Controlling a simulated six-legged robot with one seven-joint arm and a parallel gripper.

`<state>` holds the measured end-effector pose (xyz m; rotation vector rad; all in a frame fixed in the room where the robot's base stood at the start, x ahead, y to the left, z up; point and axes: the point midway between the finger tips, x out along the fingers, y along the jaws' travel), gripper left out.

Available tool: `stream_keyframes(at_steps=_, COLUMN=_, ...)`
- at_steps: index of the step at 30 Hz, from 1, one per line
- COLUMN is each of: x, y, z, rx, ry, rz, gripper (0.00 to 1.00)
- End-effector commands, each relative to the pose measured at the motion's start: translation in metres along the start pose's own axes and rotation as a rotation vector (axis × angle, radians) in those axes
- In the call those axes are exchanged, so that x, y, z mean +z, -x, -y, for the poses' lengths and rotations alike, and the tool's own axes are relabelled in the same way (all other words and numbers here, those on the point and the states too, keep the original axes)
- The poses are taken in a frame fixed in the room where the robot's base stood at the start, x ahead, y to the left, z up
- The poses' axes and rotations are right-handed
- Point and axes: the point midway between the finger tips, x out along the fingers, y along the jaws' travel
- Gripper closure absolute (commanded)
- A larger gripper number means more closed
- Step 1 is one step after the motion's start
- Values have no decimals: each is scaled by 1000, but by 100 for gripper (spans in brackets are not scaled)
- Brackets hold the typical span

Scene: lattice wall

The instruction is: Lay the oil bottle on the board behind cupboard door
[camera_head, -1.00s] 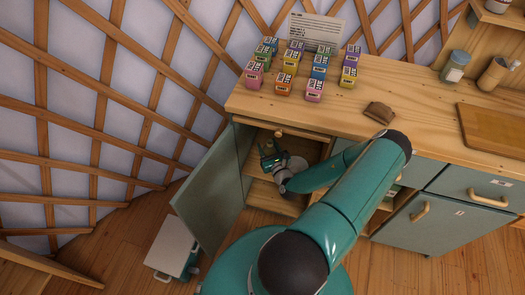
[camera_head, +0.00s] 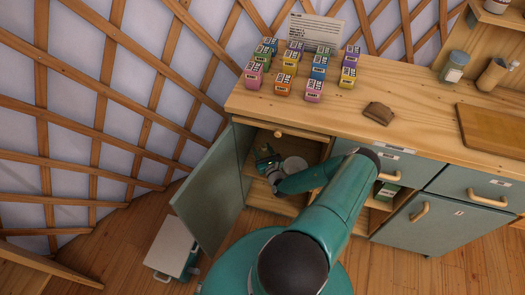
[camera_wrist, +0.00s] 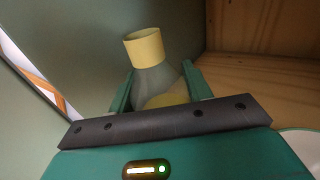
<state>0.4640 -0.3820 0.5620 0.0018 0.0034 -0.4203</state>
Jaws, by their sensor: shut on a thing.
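The oil bottle, with a yellow cap and grey-green body, shows in the wrist view (camera_wrist: 160,78) between the two fingers. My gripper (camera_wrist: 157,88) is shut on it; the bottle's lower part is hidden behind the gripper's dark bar. In the head view my gripper (camera_head: 265,158) is inside the open cupboard, at its left side near the door. The bottle is too small there to make out clearly. The cupboard door (camera_head: 208,195) stands wide open to the left. The wooden board (camera_head: 262,196) inside the cupboard shows below my gripper.
A pale round thing (camera_head: 294,164) stands in the cupboard just right of my gripper. The cupboard's side walls are close. The counter (camera_head: 410,95) above holds several small coloured boxes and a brown lump (camera_head: 379,113). A white-lidded box (camera_head: 171,246) is on the floor by the door.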

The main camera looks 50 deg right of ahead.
Motion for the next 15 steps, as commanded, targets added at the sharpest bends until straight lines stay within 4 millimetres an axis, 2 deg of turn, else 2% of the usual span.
stream_keyframes(at_steps=2, x=-2, y=0, z=0, rx=0, ry=0, rz=0, gripper=80)
stream_keyframes(at_steps=3, x=-2, y=0, z=0, rx=0, ry=-1, rz=0, gripper=45)
stream_keyframes(at_steps=6, x=-2, y=0, z=0, rx=0, ry=0, rz=0, gripper=29)
stream_keyframes(at_steps=15, x=0, y=0, z=0, rx=0, ry=0, rz=0, gripper=29)
